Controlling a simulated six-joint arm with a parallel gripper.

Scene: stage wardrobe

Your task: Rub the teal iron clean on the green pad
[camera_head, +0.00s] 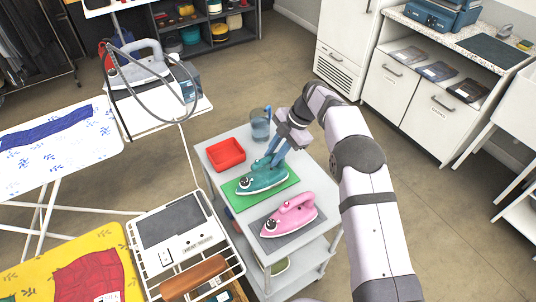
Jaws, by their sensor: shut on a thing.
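The teal iron (259,179) is on the green pad (284,188), which lies on the top of a grey cart (240,139). Its soleplate faces down over the pad; I cannot tell whether it touches. My gripper (277,153) is shut on the iron's handle from above. Parts of the handle are hidden by the gripper. The pad shows around the iron's right and front sides.
A red tray (226,154) and a clear cup of water (260,124) stand behind the iron. A pink iron (290,216) sits on a grey mat (270,239) in front. Ironing boards stand to the left, and a white rack (187,250) is close to the cart's left side.

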